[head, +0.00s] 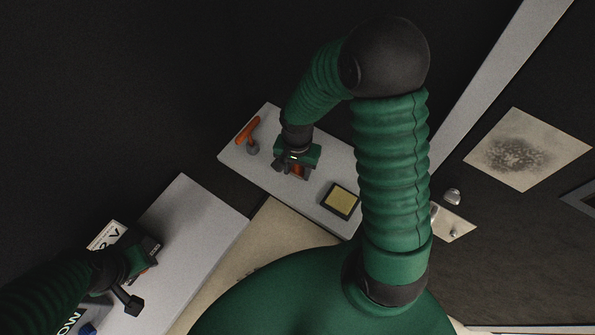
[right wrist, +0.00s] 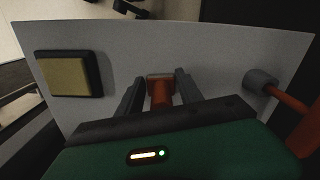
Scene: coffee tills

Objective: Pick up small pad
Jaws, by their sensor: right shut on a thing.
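A small square pad (head: 341,200) with a yellow top and dark rim lies on the white board to the right of my right gripper. It also shows at the left in the right wrist view (right wrist: 69,75). My right gripper (head: 291,173) is over the board, apart from the pad. Whether the tool touches the board is unclear. My left gripper (head: 139,277) is at the lower left, beside a dark box with a white lettered face; its jaws are unclear.
A second orange-handled tool (head: 247,130) with a grey end lies at the board's left end. The white board (head: 240,155) has bare room around the pad. Another pale surface (head: 190,215) is under my left gripper. A lettered box (head: 107,235) stands there.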

